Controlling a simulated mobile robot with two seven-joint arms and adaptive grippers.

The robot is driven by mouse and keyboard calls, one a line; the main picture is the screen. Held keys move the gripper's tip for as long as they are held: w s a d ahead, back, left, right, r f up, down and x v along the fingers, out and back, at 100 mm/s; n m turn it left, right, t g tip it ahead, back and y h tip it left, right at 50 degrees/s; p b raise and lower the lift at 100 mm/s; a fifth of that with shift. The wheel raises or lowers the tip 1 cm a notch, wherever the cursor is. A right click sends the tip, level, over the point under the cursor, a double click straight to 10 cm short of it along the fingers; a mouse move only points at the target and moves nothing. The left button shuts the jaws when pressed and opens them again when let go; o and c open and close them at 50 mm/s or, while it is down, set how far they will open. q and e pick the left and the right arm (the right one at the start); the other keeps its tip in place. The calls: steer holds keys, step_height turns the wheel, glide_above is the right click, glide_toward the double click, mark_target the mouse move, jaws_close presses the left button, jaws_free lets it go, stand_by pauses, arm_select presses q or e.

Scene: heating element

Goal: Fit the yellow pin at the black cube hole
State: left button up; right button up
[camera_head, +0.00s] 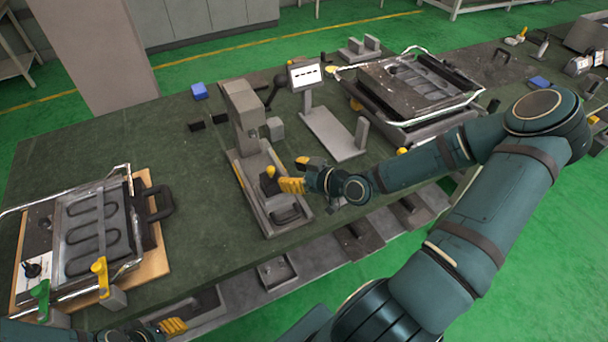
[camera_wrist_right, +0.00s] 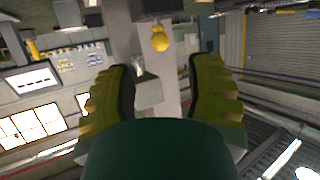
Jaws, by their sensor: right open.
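The yellow pin (camera_head: 271,171) shows as a small rounded yellow tip at the black cube (camera_head: 269,185), on the grey fixture. I cannot tell how deep it sits in the hole, which is hidden. In the right wrist view the yellow pin (camera_wrist_right: 160,39) appears ahead of the fingers, close to a dark block (camera_wrist_right: 157,7). My right gripper (camera_head: 291,174) is open, its yellow fingers apart and empty, just right of the pin and cube. The wrist view shows both fingers (camera_wrist_right: 160,75) spread. My left gripper (camera_head: 173,326) shows only partly at the bottom edge.
The grey press column (camera_head: 243,105) rises behind the cube. A stand with a white display (camera_head: 305,75) is behind right. Heating element trays stand at left (camera_head: 95,225) and back right (camera_head: 415,85). Table between left tray and fixture is clear.

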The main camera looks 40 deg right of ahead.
steer(key=shift+v, duration=1.95)
